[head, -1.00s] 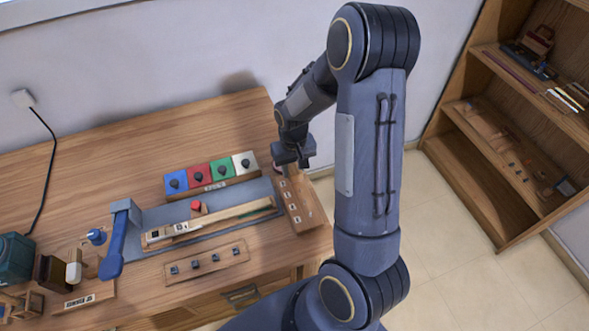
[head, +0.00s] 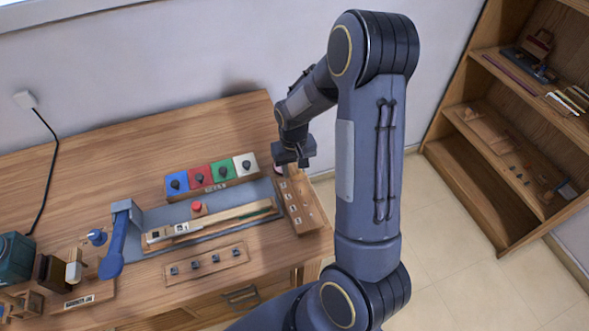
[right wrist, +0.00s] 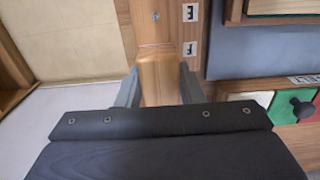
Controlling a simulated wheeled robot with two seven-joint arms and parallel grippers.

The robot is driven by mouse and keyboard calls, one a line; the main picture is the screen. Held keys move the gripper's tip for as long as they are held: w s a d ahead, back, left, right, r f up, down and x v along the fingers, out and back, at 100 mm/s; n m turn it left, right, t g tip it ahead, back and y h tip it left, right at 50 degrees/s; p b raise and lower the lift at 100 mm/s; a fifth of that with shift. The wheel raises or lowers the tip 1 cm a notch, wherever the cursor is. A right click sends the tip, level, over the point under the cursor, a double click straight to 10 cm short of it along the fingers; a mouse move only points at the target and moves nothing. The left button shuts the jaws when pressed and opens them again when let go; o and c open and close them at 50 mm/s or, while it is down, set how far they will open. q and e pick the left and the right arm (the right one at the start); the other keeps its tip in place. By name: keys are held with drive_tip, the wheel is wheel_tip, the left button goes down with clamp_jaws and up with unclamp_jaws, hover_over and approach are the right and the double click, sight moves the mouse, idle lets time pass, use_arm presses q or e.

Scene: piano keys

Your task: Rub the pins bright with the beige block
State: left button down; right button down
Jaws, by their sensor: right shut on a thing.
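In the head view my right gripper (head: 293,158) is over the far end of a wooden strip (head: 309,214) at the table's right edge. In the right wrist view its fingers (right wrist: 158,88) are shut on a tan wooden block (right wrist: 160,76) with a pale pinkish edge. The block is at the end of the strip; I cannot tell if it touches. A small metal pin (right wrist: 155,15) shows on the strip beside white letter labels (right wrist: 190,48). A cream block (head: 74,268) stands in a labelled rack at the left. My left gripper is out of view.
Blue, red, green and white knobbed squares (head: 211,174) lie behind a grey mat (head: 160,215) with a key-like wooden assembly. A pegged strip (head: 206,263) lies in front. Shelves (head: 490,150) stand across the floor at right.

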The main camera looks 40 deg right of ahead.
wheel_tip(320, 180, up, 4)
drive_tip(key=shift+p, duration=1.25)
drive_tip(key=shift+w+r+p, duration=0.1)
drive_tip(key=shift+r+p, duration=0.4)
drive_tip(key=shift+r, duration=0.1)
drive_tip(key=shift+r+p, duration=1.05)
drive_tip(key=shift+r, duration=0.5)
drive_tip(key=w+a+f+n, duration=0.1)
drive_tip(key=a+f+n, duration=0.1)
drive_tip(key=a, duration=1.2)
drive_tip(key=shift+w+f+n+b, duration=0.25)
drive_tip(key=shift+w+n+b, duration=0.15)
drive_tip(key=shift+n, duration=0.3)
